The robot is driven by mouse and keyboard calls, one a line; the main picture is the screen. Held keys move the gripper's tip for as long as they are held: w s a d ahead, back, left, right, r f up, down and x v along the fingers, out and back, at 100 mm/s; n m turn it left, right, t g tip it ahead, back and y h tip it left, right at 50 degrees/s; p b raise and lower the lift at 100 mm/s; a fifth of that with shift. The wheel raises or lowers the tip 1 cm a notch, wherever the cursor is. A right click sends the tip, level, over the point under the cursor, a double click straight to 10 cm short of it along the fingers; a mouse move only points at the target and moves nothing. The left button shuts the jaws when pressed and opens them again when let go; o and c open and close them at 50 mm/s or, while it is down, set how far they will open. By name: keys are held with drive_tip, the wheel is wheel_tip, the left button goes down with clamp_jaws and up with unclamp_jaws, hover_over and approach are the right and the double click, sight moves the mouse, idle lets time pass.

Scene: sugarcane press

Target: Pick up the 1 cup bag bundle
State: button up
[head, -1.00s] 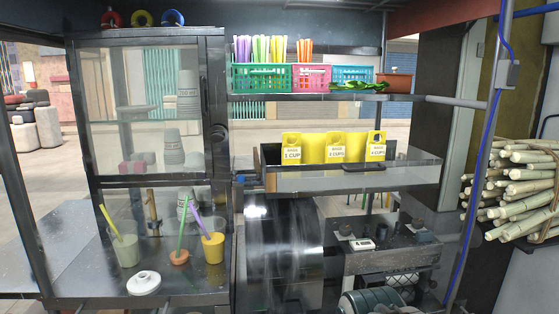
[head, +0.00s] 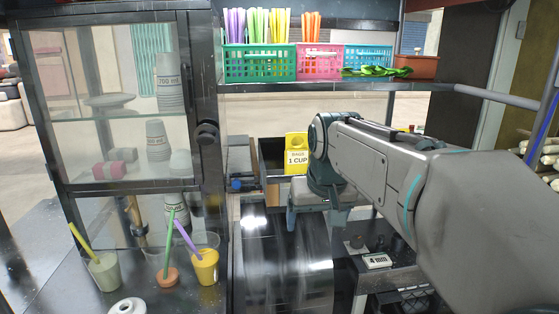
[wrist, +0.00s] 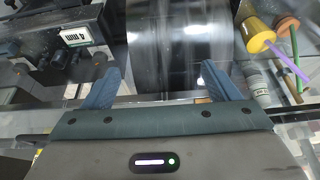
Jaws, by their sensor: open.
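The 1 cup bag bundle (head: 296,157) is yellow with a white label reading "BAGS 1 CUP". It stands upright in the dark tray (head: 263,162) below the shelf in the head view. My gripper (head: 315,222) is in front of the tray and lower than the bundle's label, with its fingers pointing down. In the wrist view my gripper (wrist: 158,70) is open, with two blue fingers wide apart and nothing between them. The bundle is not in the wrist view. My arm hides the tray's right part and the other bag bundles.
A shiny metal drum (head: 284,262) lies below my gripper. A glass cabinet (head: 125,100) stands on the left, with drinks such as the yellow cup (head: 205,268) near its base. A shelf with coloured baskets (head: 260,63) runs above the tray.

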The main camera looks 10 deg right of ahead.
drive_tip(key=t+p, duration=0.2)
drive_tip(key=p, duration=0.3)
approach(296, 147)
drive_tip(key=p+x, duration=0.1)
drive_tip(key=x, duration=0.3)
drive_tip(key=shift+w+a+f, duration=0.1)
drive_tip(key=shift+w+f, duration=0.1)
drive_tip(key=shift+w, duration=0.05)
drive_tip(key=shift+p+x, duration=0.8)
drive_tip(key=shift+x, duration=1.9)
drive_tip(key=shift+r, duration=0.1)
drive_tip(key=c, duration=1.4)
drive_tip(key=shift+r, duration=0.1)
